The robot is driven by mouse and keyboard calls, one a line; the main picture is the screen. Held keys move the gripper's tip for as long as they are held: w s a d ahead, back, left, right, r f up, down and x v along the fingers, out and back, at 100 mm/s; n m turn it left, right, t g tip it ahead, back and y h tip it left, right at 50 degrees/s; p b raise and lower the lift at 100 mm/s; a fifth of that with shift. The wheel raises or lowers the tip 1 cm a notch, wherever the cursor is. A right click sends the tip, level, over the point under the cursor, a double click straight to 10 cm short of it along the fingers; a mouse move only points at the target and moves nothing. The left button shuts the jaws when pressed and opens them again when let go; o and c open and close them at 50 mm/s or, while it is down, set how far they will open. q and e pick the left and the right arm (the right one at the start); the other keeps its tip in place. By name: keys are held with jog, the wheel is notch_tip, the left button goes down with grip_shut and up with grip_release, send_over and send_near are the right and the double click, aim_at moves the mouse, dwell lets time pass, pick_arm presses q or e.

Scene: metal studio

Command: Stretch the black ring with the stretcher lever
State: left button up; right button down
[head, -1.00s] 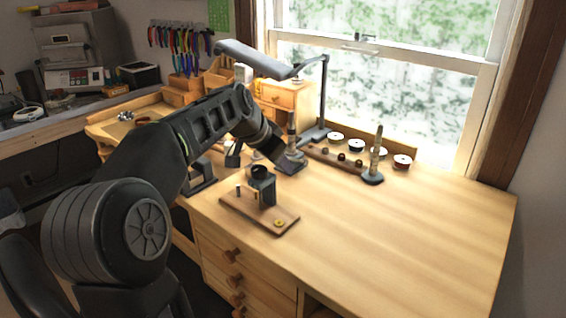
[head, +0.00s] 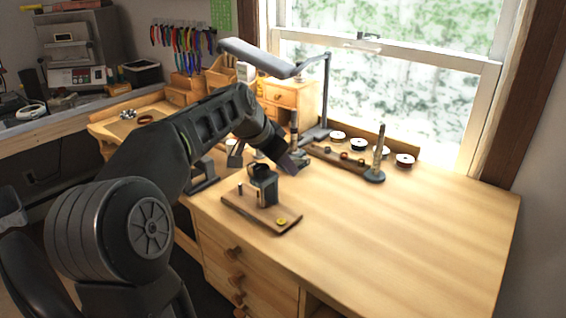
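A small dark stretcher (head: 264,188) stands on a wooden base board (head: 268,217) near the front left of the bench. A short peg and a round yellow piece are also on the board. Its top is dark, and I cannot clearly pick out the black ring or the lever there. My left arm comes in from the left, above and behind the stretcher. Its dark end, my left gripper (head: 291,160), is just beyond the stretcher and to its right, apparently clear of it. The fingers are too dark and small to read. My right gripper is not in view.
A wooden strip (head: 326,153) with several small rings and a tapered mandrel (head: 379,155) on a dark base stand toward the window. Several spools and a desk lamp (head: 258,57) are behind. The right half of the bench (head: 420,235) is clear.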

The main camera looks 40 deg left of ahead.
pick_arm(q)
jog(key=v, duration=0.7)
jog(key=shift+s+r, duration=0.3)
